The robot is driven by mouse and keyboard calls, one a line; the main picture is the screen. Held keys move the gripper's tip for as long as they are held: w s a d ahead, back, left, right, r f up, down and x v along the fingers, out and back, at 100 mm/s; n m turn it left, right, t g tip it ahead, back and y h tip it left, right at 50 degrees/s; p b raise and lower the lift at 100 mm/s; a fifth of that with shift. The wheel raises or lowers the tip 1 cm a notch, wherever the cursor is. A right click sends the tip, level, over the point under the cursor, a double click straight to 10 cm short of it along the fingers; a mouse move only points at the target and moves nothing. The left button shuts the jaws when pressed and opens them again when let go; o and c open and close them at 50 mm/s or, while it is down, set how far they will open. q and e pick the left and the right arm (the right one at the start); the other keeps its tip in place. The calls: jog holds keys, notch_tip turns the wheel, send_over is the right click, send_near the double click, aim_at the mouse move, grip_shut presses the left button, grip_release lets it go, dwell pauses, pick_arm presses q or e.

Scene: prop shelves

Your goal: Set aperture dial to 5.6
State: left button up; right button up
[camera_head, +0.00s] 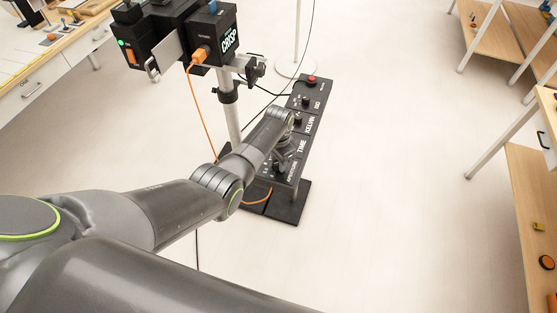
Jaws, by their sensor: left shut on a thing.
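A narrow black control panel (312,127) stands near the middle of the view, its sections lettered "ISO", "KELVIN", "TIME" and, at the near end, small lettering that seems to read "APERTURE". My left arm reaches in from the lower left over the near end of the panel. My left gripper (282,167) points down there and is shut on the aperture dial, which is mostly hidden under the gripper. The dial's setting is too small and covered to read. My right gripper is not in view.
A camera rig (180,40) with an orange cable stands on a post just left of the panel. A red button (311,79) tops the panel's far end. A table (40,85) is at upper left, wooden shelves (530,190) at right. Floor right of the panel is clear.

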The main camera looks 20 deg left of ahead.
pick_arm(q)
jog(key=shift+w+r, duration=0.1)
jog(key=o, duration=1)
jog(key=shift+r, duration=0.35)
notch_tip(320, 180, up, 17)
jog(key=shift+f+b, duration=0.2)
jog(key=shift+b, duration=0.3)
jog(key=shift+f, duration=0.1)
